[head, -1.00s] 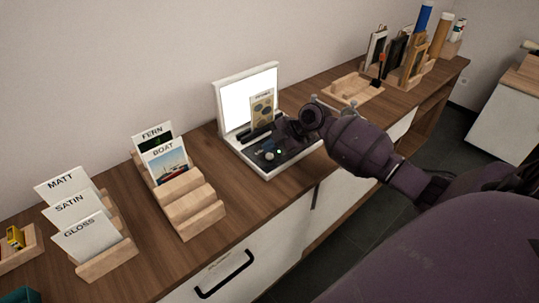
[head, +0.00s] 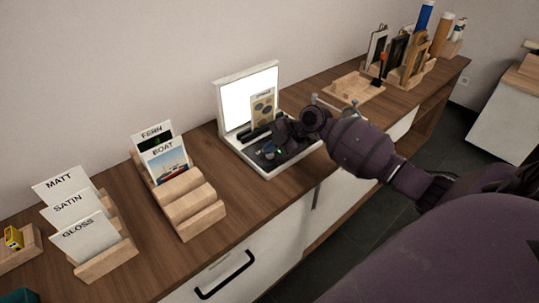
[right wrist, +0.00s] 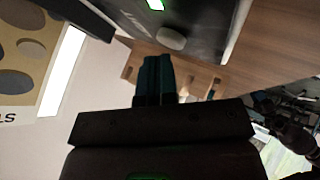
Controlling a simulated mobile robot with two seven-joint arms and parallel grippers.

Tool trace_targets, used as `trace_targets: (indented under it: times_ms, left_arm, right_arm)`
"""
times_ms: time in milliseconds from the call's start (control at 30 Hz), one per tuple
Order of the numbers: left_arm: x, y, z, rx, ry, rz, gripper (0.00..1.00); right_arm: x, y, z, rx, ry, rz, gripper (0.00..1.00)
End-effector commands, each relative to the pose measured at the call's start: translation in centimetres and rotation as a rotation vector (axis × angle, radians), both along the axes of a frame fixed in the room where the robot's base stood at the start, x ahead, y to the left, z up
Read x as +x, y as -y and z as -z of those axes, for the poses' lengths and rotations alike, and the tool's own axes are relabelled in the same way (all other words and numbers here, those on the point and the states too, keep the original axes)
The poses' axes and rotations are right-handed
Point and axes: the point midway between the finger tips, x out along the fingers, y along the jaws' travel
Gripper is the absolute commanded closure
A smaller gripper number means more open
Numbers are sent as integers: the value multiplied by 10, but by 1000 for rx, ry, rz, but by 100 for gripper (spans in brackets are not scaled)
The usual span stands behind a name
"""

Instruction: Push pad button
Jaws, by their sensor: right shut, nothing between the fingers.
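The dark pad (head: 244,147) lies in a white-framed station below a bright upright screen (head: 238,98). My right gripper (head: 270,147) is low over the pad's right half, fingers shut and empty, and hides part of it. I cannot tell if the fingertips touch the button. My left gripper is out of view.
A card reading STONES or similar (head: 263,106) stands at the screen. Wooden card racks (head: 190,205) with FERN, BOAT, MATT, SATIN and GLOSS cards stand at left. A wooden tray (head: 352,88) and frame holders are at right.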

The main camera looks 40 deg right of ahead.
Motion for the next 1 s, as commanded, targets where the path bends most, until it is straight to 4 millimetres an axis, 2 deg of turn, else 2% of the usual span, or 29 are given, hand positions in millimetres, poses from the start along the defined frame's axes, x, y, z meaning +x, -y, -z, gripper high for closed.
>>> trace_targets:
  times_ms: [1000]
  left_arm:
    - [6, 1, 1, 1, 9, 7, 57]
  right_arm:
    - [0, 0, 7, 0, -1, -1, 100]
